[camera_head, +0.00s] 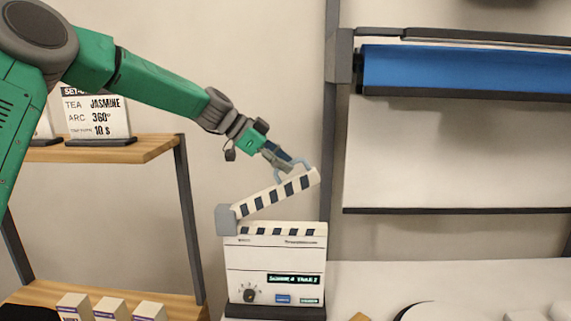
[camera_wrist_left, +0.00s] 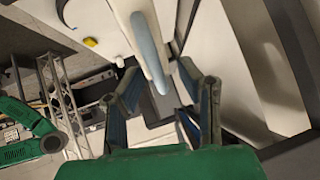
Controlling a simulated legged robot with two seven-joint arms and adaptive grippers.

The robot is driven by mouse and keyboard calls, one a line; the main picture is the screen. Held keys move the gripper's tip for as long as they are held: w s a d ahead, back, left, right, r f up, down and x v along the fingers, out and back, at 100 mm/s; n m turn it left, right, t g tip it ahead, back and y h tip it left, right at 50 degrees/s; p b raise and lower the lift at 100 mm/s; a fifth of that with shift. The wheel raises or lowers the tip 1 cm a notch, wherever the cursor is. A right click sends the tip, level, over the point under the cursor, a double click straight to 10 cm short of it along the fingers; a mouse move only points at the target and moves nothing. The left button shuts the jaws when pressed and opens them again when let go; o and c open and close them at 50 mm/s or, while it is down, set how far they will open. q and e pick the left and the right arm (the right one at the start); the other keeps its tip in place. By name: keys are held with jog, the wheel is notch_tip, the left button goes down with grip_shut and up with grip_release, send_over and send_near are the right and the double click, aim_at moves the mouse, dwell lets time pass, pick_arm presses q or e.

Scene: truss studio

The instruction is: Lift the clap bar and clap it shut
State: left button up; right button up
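The clapperboard (camera_head: 275,265) stands upright on a dark base on the white table. Its striped clap bar (camera_head: 280,194) is raised at an angle from the grey hinge block at the left, leaving a wedge-shaped gap above the striped top edge of the board. A light blue handle (camera_head: 291,167) sits on the bar near its raised right end. My left gripper (camera_head: 285,163) is at this handle. In the left wrist view, the fingers of my left gripper (camera_wrist_left: 160,68) are spread, with the blue handle (camera_wrist_left: 150,50) between their tips; contact cannot be told. My right gripper is not in view.
A wooden shelf (camera_head: 150,149) at the left holds a lettered slate (camera_head: 97,116); small white boxes (camera_head: 110,306) stand on the lower shelf. A dark upright post (camera_head: 333,130) rises just behind the board's right side. A blue roll (camera_head: 465,70) hangs at the upper right.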

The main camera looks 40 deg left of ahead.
pick_arm(q)
jog(key=shift+s+a+r, duration=0.1)
jog(key=shift+a, duration=0.15)
jog(key=v, duration=1.1)
jog(key=shift+a, duration=0.2)
jog(key=shift+s+r, duration=0.1)
